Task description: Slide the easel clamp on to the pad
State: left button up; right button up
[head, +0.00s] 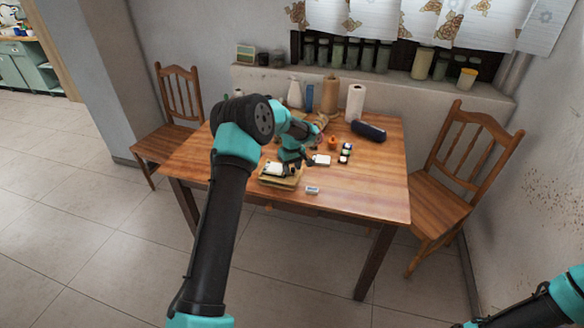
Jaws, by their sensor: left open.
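A tan board with a white pad (275,169) on it lies near the front left of the wooden table. My left gripper (294,165) is open, just above and beside the pad's right side. Its dark fingers are small in view, and I cannot tell whether they touch anything. A small grey-white block (313,190) lies flat near the table's front edge, right of the pad. I cannot tell whether it is the easel clamp. My left arm hides part of the table's left side. My right gripper is out of view; only part of that arm shows at bottom right.
On the wooden table (375,195) are a white card (321,160), small dark-and-white pots (345,153), an orange pot (332,143) and a dark blue roll (368,131). A paper roll (355,103) and bottles stand behind. Chairs flank the table. Its front right is clear.

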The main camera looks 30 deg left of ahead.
pick_arm(q)
notch_tip(320, 180, up, 17)
jog(key=shift+r, duration=0.2)
dwell(0.6)
dwell(0.3)
jog(key=s+d+f+m+h, duration=0.1)
jog(key=s+d+f+m, duration=0.1)
jog(key=s+d+f, duration=0.45)
jog(key=s+d+f+m+h, duration=0.1)
jog(key=d+f+m, duration=0.15)
jog(key=f, duration=0.65)
jog(key=s+d+f+m+h, duration=0.1)
jog(key=s+d+f+m, duration=0.1)
jog(key=s+d+f, duration=0.45)
jog(key=s+d+f+m, duration=0.2)
jog(key=s+f, duration=0.3)
jog(key=s, duration=0.6)
jog(key=s+d+f+m, duration=0.1)
jog(key=s+d+f, duration=0.3)
jog(key=s, duration=0.7)
jog(key=shift+s+f+m+t+h, duration=0.2)
jog(key=shift+f+m+t+h, duration=0.15)
jog(key=shift+f+t+h, duration=0.05)
